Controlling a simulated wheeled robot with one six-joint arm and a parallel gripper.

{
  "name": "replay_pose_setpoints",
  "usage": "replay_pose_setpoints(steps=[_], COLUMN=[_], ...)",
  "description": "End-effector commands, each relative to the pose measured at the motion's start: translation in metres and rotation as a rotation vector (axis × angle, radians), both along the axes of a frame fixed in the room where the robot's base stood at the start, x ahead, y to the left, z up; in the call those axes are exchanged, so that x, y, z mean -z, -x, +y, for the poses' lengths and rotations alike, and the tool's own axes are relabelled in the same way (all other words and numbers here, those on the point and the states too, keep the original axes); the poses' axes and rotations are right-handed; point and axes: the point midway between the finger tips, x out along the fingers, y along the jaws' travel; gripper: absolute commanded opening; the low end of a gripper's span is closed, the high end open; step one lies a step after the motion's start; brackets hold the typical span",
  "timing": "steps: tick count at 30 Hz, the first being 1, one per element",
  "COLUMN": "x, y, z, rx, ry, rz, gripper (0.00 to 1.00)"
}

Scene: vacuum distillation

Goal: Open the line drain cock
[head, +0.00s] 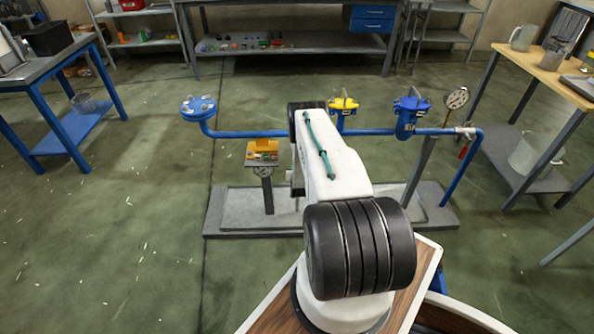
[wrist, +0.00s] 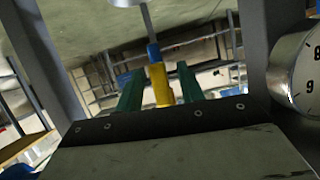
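A blue pipe line (head: 245,134) runs across a low grey stand in the head view. A small fitting with a red part (head: 463,152) hangs near its right end; I cannot tell whether this is the line drain cock. In the wrist view my gripper (wrist: 160,88) has its two green fingers apart. A yellow cylinder with a blue collar (wrist: 161,86) shows between them, with a gap on each side. I cannot tell how far ahead it is or which fitting it is. My arm hides the gripper in the head view.
A dial gauge (wrist: 300,80) is close on the right in the wrist view. The line carries a blue flanged head (head: 199,107), a yellow-topped fitting (head: 343,104), a blue vessel (head: 410,115) and a gauge (head: 457,98). The floor left of the stand is clear.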

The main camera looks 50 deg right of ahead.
Motion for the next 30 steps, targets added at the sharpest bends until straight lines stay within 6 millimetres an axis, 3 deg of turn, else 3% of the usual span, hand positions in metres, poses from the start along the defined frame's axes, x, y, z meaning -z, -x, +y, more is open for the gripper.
replay_pose_setpoints(steps=[5,18,30], x=[-0.004,-0.028,-0.030], y=[0.006,0.045,0.048], z=[0.007,0.051,0.054], rx=[0.000,0.000,0.000], ry=[0.000,-0.001,0.000], rz=[0.000,0.001,0.000], gripper=[0.38,0.38,0.38])
